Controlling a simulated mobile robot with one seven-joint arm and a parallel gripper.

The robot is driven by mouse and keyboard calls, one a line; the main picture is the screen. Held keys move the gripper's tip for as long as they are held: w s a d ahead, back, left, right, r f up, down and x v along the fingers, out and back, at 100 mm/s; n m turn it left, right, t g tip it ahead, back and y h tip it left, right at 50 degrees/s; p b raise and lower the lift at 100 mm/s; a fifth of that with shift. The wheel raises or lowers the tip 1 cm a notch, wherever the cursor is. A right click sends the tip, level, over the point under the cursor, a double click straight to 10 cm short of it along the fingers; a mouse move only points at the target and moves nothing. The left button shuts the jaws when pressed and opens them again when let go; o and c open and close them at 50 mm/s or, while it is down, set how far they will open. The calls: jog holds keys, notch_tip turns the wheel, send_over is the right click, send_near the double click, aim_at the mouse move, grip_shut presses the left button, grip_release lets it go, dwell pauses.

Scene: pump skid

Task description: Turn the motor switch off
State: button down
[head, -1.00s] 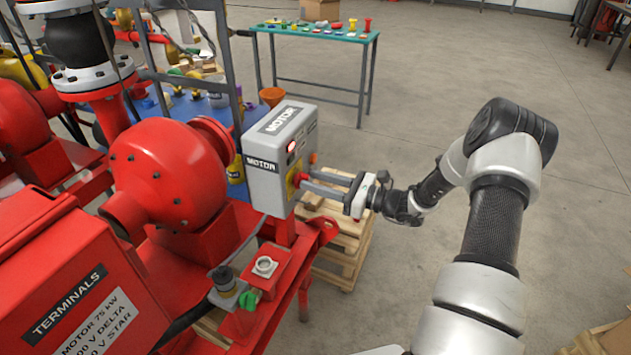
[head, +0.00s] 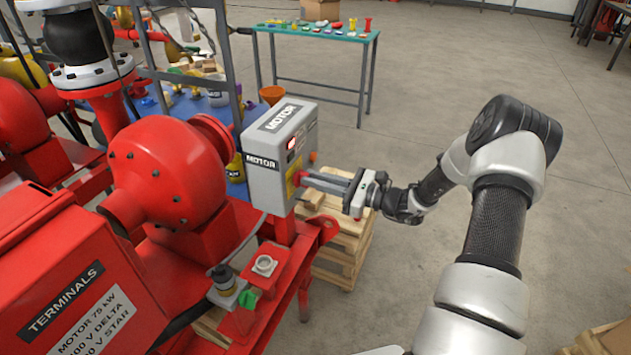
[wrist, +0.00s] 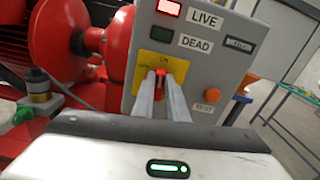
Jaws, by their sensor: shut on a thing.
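The grey motor switch box (head: 267,187) stands on the red skid, labelled MOTOR on its top and side. In the wrist view its front panel (wrist: 215,68) carries a lit red lamp (wrist: 169,8) by LIVE and an unlit lamp (wrist: 161,34) by DEAD. A red rotary handle (wrist: 159,75) sits on a yellow plate (wrist: 174,64). My gripper (wrist: 162,78) is shut on the handle, one finger on each side. The fingers hide part of the handle and plate. In the head view my gripper (head: 303,178) reaches the box from the right.
An orange button (wrist: 239,88) marked TEST is right of the handle. A red pump casing (head: 165,175) and terminal box (head: 60,275) stand left. Wooden pallets (head: 345,245) are below the gripper. A green-topped table (head: 330,36) stands behind.

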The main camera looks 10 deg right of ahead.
jog(key=n+b, duration=0.4)
jog(key=f+n+b, duration=0.1)
jog(key=n+b, duration=0.3)
jog(key=n, duration=0.1)
jog(key=s+n+b, duration=0.1)
jog(key=n+b, duration=0.3)
jog(key=shift+a+f, duration=0.3)
jog(key=n+b, duration=0.3)
jog(key=shift+n+b, duration=0.3)
jog(key=shift+b, duration=0.1)
jog(key=shift+r, duration=0.1)
jog(key=c, duration=1.8)
grip_release()
jog(key=shift+o, duration=0.2)
jog(key=shift+d, duration=0.1)
